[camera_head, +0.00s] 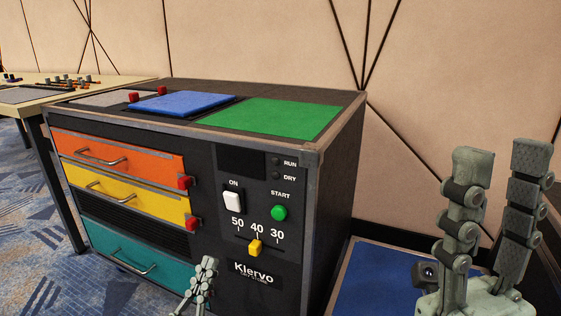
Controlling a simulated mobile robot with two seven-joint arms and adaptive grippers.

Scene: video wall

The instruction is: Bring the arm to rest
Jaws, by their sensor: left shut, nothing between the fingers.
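My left gripper (209,264) shows at the bottom of the head view, pointing up. Its fingers are together with nothing between them. It appears in front of the lower part of the Klervo cabinet (335,165), left of the Klervo label; I cannot tell how far it is from the front. My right gripper (501,152) is large at the right edge, fingers pointing up and spread apart, empty. It is right of the cabinet, in front of a blue-floored tray or surface (375,285).
The cabinet front has orange (120,152), yellow (125,192) and teal (130,255) drawers, all looking closed, a white switch (233,201), a green start button (279,212) and a yellow slider (255,248). Blue (180,102) and green (275,117) panels lie on top. A table (75,90) stands left.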

